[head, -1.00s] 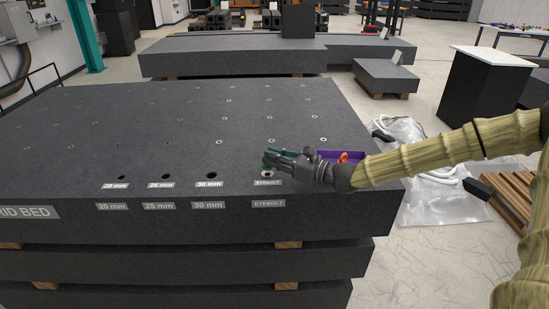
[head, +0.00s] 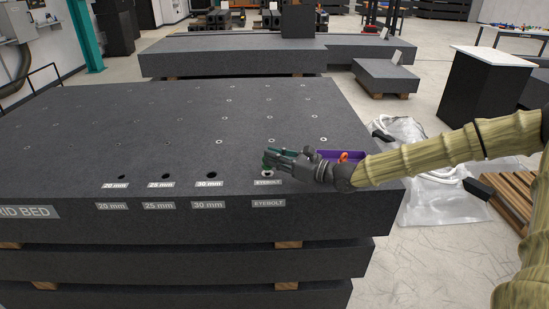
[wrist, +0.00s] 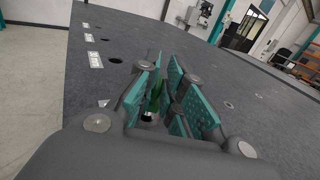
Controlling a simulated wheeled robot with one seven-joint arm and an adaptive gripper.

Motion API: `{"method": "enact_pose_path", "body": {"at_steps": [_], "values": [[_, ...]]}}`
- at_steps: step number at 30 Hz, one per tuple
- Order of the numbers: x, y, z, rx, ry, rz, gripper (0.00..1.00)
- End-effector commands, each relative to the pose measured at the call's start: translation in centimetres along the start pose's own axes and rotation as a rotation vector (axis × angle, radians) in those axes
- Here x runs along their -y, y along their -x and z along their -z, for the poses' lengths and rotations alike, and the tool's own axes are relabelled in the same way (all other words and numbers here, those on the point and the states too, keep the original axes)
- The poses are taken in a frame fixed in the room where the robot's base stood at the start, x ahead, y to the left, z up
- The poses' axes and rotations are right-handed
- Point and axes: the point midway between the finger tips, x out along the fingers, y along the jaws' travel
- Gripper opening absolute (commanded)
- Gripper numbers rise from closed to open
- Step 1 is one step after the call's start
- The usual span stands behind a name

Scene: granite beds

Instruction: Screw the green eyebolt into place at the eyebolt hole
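The green eyebolt (head: 267,161) stands at the front right of the granite bed, directly over the eyebolt hole (head: 268,174) marked by an EYEBOLT label. My gripper (head: 275,159) reaches in from the right, low over the bed, with its fingertips at the eyebolt. In the wrist view the eyebolt (wrist: 154,98) shows as a narrow green piece between the teal finger pads, which are close together on it. The fingers hide much of it. How deep its shank sits in the hole cannot be told.
A purple tray (head: 335,156) with an orange item (head: 344,156) lies just behind my gripper on the bed. Labelled holes of 20, 25 and 30 mm (head: 209,175) lie to the left. The rest of the bed top is clear.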

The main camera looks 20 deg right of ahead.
Motion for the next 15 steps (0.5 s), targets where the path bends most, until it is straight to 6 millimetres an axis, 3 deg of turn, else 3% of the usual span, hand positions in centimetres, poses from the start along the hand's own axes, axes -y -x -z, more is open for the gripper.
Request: {"method": "enact_pose_path", "body": {"at_steps": [1, 3, 15], "values": [[0.01, -0.01, -0.03, 0.0, 0.0, 0.0, 0.22], [0.01, -0.01, -0.04, 0.001, 0.0, 0.0, 0.34], [0.05, 0.46, -0.15, 0.0, 0.001, 0.001, 0.34]]}}
